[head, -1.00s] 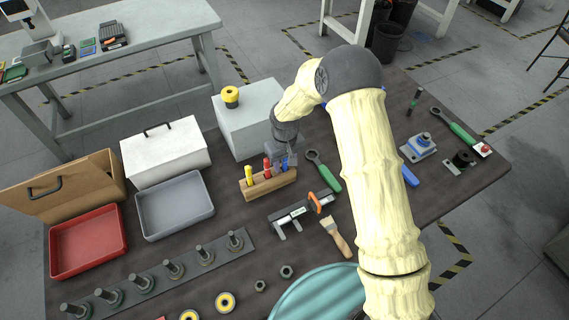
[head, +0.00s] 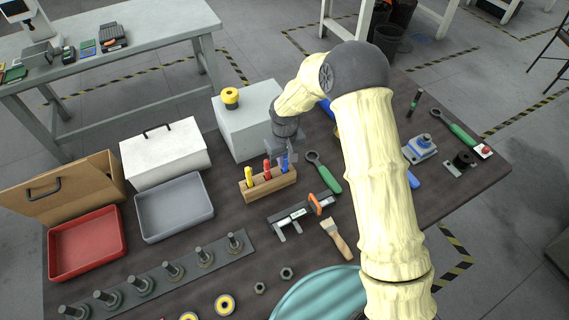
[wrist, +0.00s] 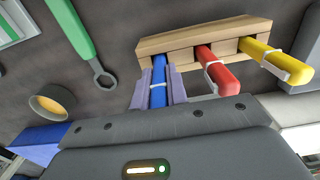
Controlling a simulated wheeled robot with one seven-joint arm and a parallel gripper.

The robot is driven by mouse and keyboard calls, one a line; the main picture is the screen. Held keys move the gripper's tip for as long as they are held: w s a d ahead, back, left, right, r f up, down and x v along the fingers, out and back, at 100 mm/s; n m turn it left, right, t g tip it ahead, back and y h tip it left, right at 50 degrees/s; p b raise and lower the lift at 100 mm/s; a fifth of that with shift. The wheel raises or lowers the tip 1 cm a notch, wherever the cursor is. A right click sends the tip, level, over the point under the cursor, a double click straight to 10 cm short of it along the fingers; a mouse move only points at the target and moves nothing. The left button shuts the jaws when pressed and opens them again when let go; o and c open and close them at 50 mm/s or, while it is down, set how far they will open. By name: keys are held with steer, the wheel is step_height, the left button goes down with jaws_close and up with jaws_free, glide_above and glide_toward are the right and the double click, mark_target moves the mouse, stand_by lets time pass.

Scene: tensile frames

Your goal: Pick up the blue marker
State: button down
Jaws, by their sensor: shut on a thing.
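The blue marker (wrist: 158,82) stands in the right end slot of the wooden holder (wrist: 205,36), as seen from the head. It also shows in the head view (head: 285,163). My gripper (wrist: 158,88) is shut on the blue marker, with one finger on each side of it. The marker's lower end is still at the holder (head: 270,186). A red marker (wrist: 215,65) and a yellow marker (wrist: 268,57) stand in the same holder beside it.
A green wrench (head: 323,172) lies just right of the holder. A grey box (head: 247,122) with a yellow button stands behind it. A caliper-like tool (head: 290,214) and a brush (head: 336,238) lie in front. A grey tray (head: 175,205) is at the left.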

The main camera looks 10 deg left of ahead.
step_height(320, 180, up, 8)
steer(key=shift+f+b, duration=0.1)
steer(key=shift+b, duration=0.45)
